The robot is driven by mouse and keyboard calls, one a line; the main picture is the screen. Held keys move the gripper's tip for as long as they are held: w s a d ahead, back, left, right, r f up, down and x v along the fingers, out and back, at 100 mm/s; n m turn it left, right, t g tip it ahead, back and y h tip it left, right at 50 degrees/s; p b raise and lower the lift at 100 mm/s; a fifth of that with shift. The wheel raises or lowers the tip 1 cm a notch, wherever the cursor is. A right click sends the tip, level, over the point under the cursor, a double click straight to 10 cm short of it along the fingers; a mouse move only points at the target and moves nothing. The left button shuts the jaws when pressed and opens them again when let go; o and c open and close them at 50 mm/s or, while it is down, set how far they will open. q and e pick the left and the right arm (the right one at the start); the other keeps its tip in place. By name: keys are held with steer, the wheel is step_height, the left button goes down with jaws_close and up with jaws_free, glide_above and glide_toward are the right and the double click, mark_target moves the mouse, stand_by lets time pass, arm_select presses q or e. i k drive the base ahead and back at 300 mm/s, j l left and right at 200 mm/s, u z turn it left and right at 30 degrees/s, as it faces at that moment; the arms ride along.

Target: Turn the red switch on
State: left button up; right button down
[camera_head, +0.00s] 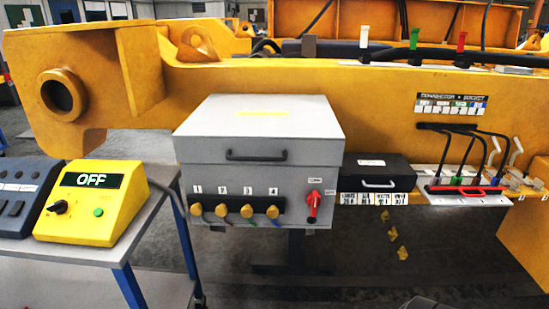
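A red rotary switch (313,206) sits on the lower right of the front face of a grey box (225,165). Its handle stands roughly upright, and a small label plate is above it. The lettering on that plate is too small to read. A second red lever (461,42) stands at the back right on the yellow beam, beside a green lever (414,40) and a white lever (364,37). Neither of my grippers shows in the head view.
Several brass knobs (247,211) line the box front. A yellow control unit (92,203) reading "OFF" and a dark keypad (25,192) stand on a table (150,245) at left. A black case (378,178) and a cabled white panel (470,199) are at right. The floor in front is clear.

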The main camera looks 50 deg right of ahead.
mark_target(313, 198)
steer(key=z, duration=1.75)
